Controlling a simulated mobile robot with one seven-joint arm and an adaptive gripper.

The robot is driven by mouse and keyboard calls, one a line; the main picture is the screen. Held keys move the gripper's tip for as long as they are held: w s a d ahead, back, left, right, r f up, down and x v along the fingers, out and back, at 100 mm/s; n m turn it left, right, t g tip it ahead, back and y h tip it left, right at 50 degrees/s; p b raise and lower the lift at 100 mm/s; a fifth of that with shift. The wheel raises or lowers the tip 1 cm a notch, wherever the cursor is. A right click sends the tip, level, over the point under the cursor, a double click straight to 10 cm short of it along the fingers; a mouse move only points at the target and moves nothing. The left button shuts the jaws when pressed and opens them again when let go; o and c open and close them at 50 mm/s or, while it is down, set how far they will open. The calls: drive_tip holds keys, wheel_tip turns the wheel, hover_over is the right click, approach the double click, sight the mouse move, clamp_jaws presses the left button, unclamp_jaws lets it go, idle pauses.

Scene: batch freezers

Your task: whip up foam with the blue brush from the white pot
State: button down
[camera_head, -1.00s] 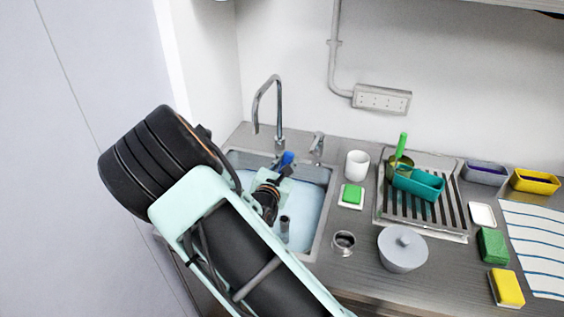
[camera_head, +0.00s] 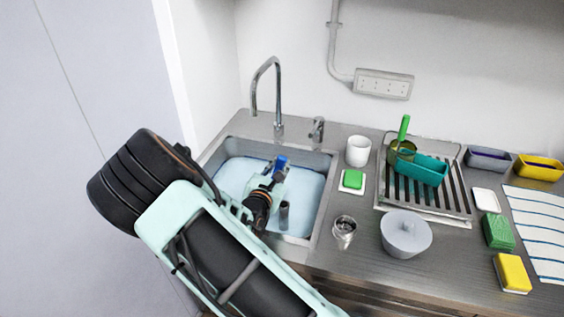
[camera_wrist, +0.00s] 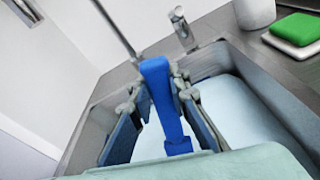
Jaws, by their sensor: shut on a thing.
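The blue brush (camera_wrist: 157,85) is held in my gripper (camera_head: 276,168); its blue handle shows between the two fingers in the wrist view. My gripper is shut on it and is over the sink (camera_head: 325,190), above or at the pale blue-white water (camera_head: 233,177). The brush's lower end is hidden, so I cannot tell whether it touches the water. The white pot (camera_head: 359,151) stands upright on the counter to the right of the sink; its lower part also shows in the wrist view (camera_wrist: 254,12).
A tall tap (camera_head: 254,95) stands behind the sink. A grey vertical tube (camera_head: 284,216) stands in the water close to my gripper.

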drive_tip(key=shift+s+a+f+b, duration=0.1)
drive_tip(key=shift+a+f+b, duration=0.3)
drive_tip(key=shift+f, duration=0.55)
drive_tip(key=shift+w+a+f+b, duration=0.1)
drive_tip(key=shift+a+f+b, duration=0.1)
drive_tip(key=shift+f+b, duration=0.5)
drive_tip(key=shift+s+a+f+b, duration=0.1)
drive_tip(key=shift+a+f+b, duration=0.2)
drive_tip(key=shift+f, duration=0.85)
